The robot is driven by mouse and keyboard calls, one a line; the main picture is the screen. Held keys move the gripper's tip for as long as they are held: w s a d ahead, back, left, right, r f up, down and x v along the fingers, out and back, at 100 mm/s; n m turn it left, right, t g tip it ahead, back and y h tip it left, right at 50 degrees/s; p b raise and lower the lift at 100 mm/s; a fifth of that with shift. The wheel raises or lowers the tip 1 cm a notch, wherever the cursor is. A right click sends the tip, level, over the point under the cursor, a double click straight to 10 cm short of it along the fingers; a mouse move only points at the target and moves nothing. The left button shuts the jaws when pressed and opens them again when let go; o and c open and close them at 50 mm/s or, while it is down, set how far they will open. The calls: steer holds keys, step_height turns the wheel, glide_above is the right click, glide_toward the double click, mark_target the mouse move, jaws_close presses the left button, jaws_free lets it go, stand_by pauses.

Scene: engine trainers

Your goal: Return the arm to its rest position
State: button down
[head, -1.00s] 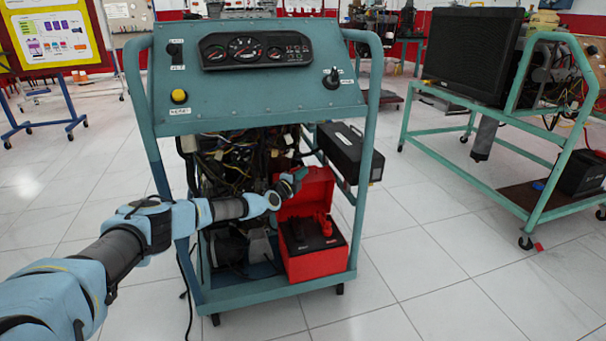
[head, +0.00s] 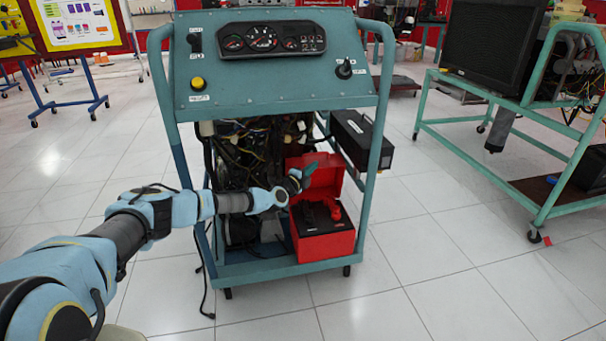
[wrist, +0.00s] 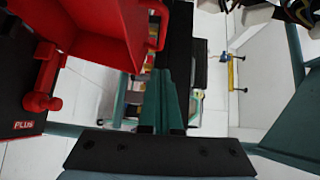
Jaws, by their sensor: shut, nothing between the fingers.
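My arm reaches in from the lower left of the head view. My gripper (head: 306,173) is at its end, in front of the engine trainer (head: 280,85) and by the open lid of the red battery box (head: 322,229). In the wrist view the two green fingers (wrist: 163,102) are together with nothing between them. The red box (wrist: 95,32) fills the upper left there, with a red terminal cover marked PLUS (wrist: 42,100). I cannot tell whether the gripper touches the lid.
A black box (head: 362,140) is fixed to the trainer's right side. A second green trainer frame (head: 480,135) with a dark radiator stands at the right. A blue stand (head: 68,106) is at the far left. Tiled floor (head: 440,290) is clear in front and between the trainers.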

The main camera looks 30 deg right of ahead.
steer(key=p+v, duration=0.1)
steer(key=v, duration=0.5)
steer(key=shift+s+a+p, duration=0.15)
steer(key=shift+a+p, duration=0.15)
steer(key=shift+a, duration=0.05)
